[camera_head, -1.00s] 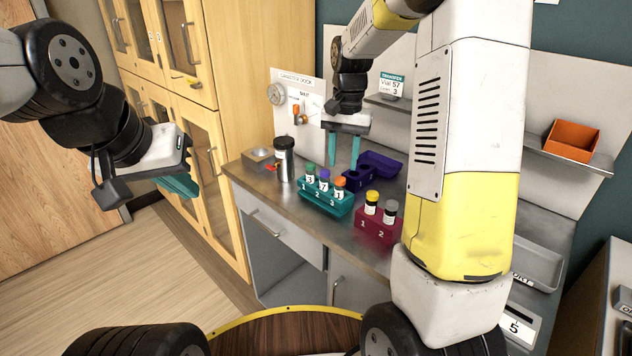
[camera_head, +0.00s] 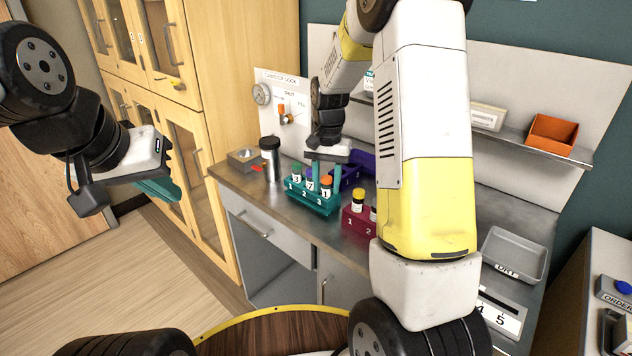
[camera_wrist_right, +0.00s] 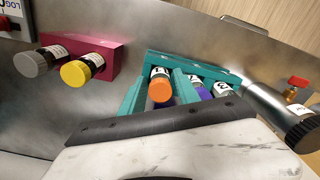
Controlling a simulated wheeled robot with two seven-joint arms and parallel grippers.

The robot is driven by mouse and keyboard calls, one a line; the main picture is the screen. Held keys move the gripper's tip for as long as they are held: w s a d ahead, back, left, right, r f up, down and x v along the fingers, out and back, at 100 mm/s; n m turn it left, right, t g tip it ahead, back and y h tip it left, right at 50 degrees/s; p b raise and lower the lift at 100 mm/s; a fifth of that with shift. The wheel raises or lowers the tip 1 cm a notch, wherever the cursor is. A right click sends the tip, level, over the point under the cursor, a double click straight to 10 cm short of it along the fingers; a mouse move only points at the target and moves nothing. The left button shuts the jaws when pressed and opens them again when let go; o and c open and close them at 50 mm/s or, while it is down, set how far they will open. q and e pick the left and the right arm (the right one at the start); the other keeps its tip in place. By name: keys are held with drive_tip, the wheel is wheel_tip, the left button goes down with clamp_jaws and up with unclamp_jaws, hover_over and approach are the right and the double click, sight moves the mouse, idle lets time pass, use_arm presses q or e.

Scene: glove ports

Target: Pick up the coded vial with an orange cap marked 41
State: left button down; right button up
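A vial with an orange cap (camera_head: 326,181) stands in slot 3 of the teal rack (camera_head: 297,197); its label is only partly readable. The orange cap also shows in the right wrist view (camera_wrist_right: 160,89). My right gripper (camera_head: 327,173) is low over the rack, pointing down, open. In the right wrist view its teal fingers lie on either side of the orange-capped vial, with no clear grip on it. A green-capped vial (camera_head: 297,170) and a purple-capped vial (camera_wrist_right: 204,93) share the rack. My left gripper (camera_head: 160,188) is off to the left in the air, seen side-on.
A maroon rack (camera_head: 357,221) with yellow-capped (camera_head: 358,195) and grey-capped (camera_wrist_right: 37,62) vials sits close on the right. A grey tray (camera_head: 514,254) lies far right.

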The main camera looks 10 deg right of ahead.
clamp_jaws()
drive_tip(key=shift+r, duration=0.15)
